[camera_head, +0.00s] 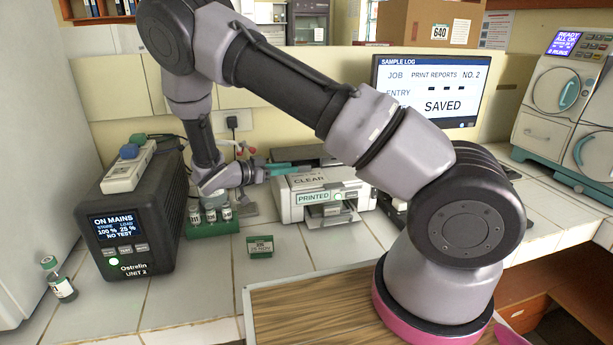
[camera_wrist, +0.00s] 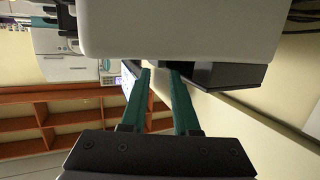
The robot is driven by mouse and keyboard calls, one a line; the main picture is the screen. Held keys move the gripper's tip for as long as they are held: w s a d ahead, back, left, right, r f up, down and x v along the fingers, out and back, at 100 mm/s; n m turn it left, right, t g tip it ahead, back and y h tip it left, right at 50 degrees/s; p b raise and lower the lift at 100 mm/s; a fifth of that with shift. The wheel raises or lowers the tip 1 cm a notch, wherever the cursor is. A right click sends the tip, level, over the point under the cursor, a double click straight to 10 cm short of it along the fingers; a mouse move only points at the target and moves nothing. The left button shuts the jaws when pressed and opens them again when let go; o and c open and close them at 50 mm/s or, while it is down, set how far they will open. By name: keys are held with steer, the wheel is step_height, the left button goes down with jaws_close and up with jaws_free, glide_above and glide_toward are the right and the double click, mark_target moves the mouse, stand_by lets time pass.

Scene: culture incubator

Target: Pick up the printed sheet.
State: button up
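The white printer (camera_head: 300,203) stands on the tiled counter at the back. It has a dark top and shows the words "CLEAR" and "PRINTED". A small opening or tray (camera_head: 345,209) shows at its front, but I cannot clearly make out a printed sheet there. My gripper (camera_head: 308,168) is at the printer's upper left, its teal fingers pointing right, close to the top. In the wrist view my gripper (camera_wrist: 159,72) has its fingers apart with nothing visible between them. A large pale rounded body (camera_wrist: 180,30) fills the top of that view, close to the fingers.
A black power unit (camera_head: 140,220) stands left, with a capped vial (camera_head: 60,282) beside it. A green vial rack (camera_head: 212,229) is below my wrist, and a small green sign (camera_head: 260,247) is in front. A monitor (camera_head: 430,90) reads "SAVED". The counter's front middle is mostly clear.

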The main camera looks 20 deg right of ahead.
mark_target(307, 174)
steer(key=x, duration=0.2)
steer(key=shift+w+d, duration=0.1)
steer(key=shift+d, duration=0.25)
jaws_close()
